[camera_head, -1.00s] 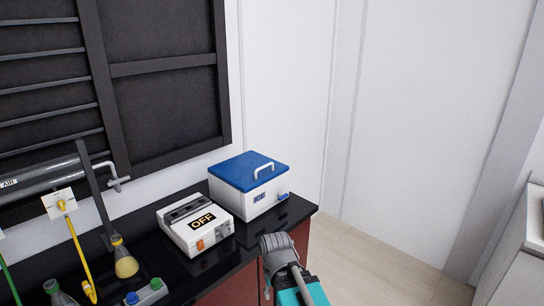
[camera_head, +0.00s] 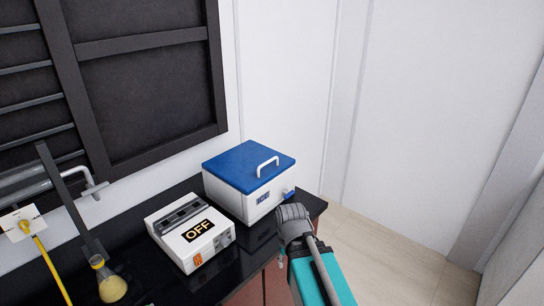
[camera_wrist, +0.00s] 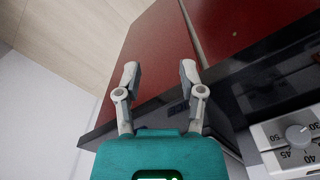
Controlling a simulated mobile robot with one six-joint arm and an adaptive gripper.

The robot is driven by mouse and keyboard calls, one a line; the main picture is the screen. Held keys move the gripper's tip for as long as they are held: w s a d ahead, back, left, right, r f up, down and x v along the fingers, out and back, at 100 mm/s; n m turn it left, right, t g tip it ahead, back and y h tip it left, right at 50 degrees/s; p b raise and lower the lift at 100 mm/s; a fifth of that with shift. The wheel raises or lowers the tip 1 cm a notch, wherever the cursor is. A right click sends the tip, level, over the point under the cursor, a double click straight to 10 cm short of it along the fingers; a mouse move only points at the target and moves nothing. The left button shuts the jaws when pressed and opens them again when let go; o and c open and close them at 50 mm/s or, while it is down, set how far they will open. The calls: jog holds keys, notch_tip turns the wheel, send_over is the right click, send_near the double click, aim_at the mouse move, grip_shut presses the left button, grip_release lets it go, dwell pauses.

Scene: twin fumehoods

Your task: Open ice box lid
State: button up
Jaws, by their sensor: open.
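The ice box (camera_head: 262,204) is a white box with a blue lid (camera_head: 240,165), standing at the right end of the black counter in the head view. The lid lies shut and has a white arched handle (camera_head: 267,165) on top. A small blue part juts from the box's lower right front. My gripper shows in the wrist view (camera_wrist: 159,75) with its two fingers spread and nothing between them. In the head view my arm's end is in front of the box, near the counter edge; the fingertips are hidden there.
A white device marked OFF (camera_head: 190,232) stands left of the ice box; a dial unit (camera_wrist: 297,135) shows in the wrist view. A yellow flask (camera_head: 111,284) and yellow hose are further left. Red cabinet fronts (camera_wrist: 165,50) lie below the counter. The floor to the right is clear.

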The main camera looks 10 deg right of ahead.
jog(key=shift+w+a, duration=0.1)
jog(key=shift+a, duration=0.05)
jog(key=shift+r, duration=0.1)
notch_tip(320, 180, up, 32)
jog(key=m+t+y+p, duration=0.15)
jog(key=m+p, duration=0.95)
jog(key=p, duration=2.1)
send_over(269, 162)
jog(key=s+d, duration=0.2)
jog(key=shift+a+r, duration=0.1)
jog(key=shift+a, duration=0.15)
jog(key=shift+f, duration=0.2)
jog(key=f+b, duration=0.4)
jog(key=w+a+f+b, duration=0.1)
jog(key=f+b, duration=0.3)
jog(key=b, duration=0.1)
jog(key=w+f+b, duration=0.1)
jog(key=f+b, duration=0.3)
jog(key=f, duration=0.1)
jog(key=shift+a+f, duration=0.1)
jog(key=shift+a, duration=0.2)
